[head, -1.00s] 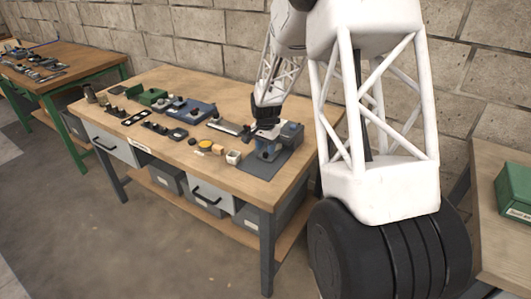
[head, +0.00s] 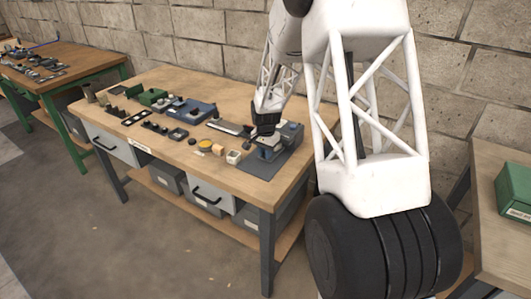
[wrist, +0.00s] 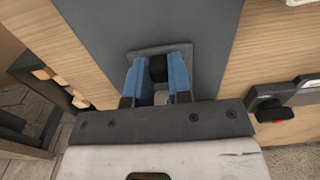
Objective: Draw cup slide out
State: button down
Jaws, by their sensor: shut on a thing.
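My gripper (wrist: 159,83) shows in the wrist view with two blue fingers, shut on a small dark knob (wrist: 158,68) between them. The knob stands in front of a dark grey plate (wrist: 185,52), which appears to belong to the cup slide. In the head view my gripper (head: 266,142) is low over the bench at a blue-grey fixture (head: 291,131) on a dark grey mat (head: 285,165). My gripper and arm hide part of the fixture. I cannot tell from these frames how far the slide is out.
The front right bench edge is close to the mat.

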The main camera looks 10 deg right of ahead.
aim_at(255, 170)
jog(key=shift+s+a, duration=2.55)
jog(key=shift+a, duration=0.05)
jog(key=c, duration=1)
grip_release()
jog(key=shift+c, duration=0.2)
jog(key=shift+r, duration=0.2)
notch_tip(255, 170, up, 8)
jog(key=shift+f, duration=0.25)
